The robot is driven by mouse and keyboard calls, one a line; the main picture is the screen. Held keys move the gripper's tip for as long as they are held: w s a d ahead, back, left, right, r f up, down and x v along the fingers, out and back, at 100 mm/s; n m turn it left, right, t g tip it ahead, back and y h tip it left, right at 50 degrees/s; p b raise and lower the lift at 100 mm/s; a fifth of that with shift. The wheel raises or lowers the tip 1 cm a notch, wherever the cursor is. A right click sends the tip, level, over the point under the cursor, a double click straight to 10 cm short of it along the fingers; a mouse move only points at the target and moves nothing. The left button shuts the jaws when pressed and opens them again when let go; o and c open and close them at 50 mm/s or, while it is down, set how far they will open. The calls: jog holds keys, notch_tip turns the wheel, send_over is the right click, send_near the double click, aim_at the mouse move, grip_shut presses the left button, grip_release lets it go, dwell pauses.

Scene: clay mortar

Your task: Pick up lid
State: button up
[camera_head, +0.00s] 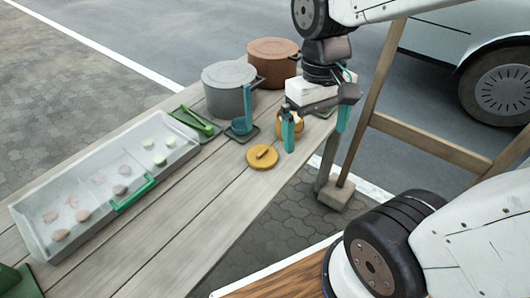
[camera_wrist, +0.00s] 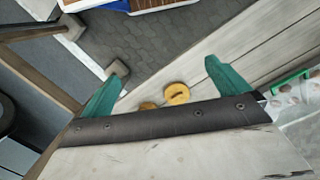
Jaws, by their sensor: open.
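The round yellow lid (camera_head: 262,157) with a raised bar handle lies flat on the wooden table, near its right edge. It also shows in the wrist view (camera_wrist: 176,94), between the two fingers but beyond them. My gripper (camera_head: 316,138) is open and empty, with teal fingers spread wide, above the table's right edge and to the right of the lid. The fingers (camera_wrist: 163,72) do not touch the lid. A yellow pot (camera_head: 298,127) stands behind one finger and is partly hidden; part of a yellow thing, seemingly this pot, shows beside the lid in the wrist view (camera_wrist: 148,106).
A grey pot (camera_head: 228,92) and a brown pot (camera_head: 272,60) stand at the back. A clear-lidded tray (camera_head: 50,190) fills the left side. The table front of the lid is bare.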

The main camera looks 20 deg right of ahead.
jog(key=w+a+f+n, duration=0.2)
jog(key=w+f+n, duration=0.2)
jog(key=w+f, duration=1.25)
jog(key=t, duration=0.1)
send_over(262, 151)
jog(key=shift+s+a+f+n, duration=0.1)
jog(key=shift+s+f+n, duration=0.1)
jog(key=shift+f, duration=0.2)
jog(key=shift+s+a+f+n, duration=0.1)
jog(key=shift+f+n, duration=0.1)
jog(key=shift+f, duration=0.15)
jog(key=shift+w+f, duration=0.1)
jog(key=shift+w, duration=0.05)
jog(key=f, duration=0.7)
jog(key=shift+w+d+f, duration=0.1)
jog(key=shift+d+f, duration=0.1)
jog(key=c, duration=0.7)
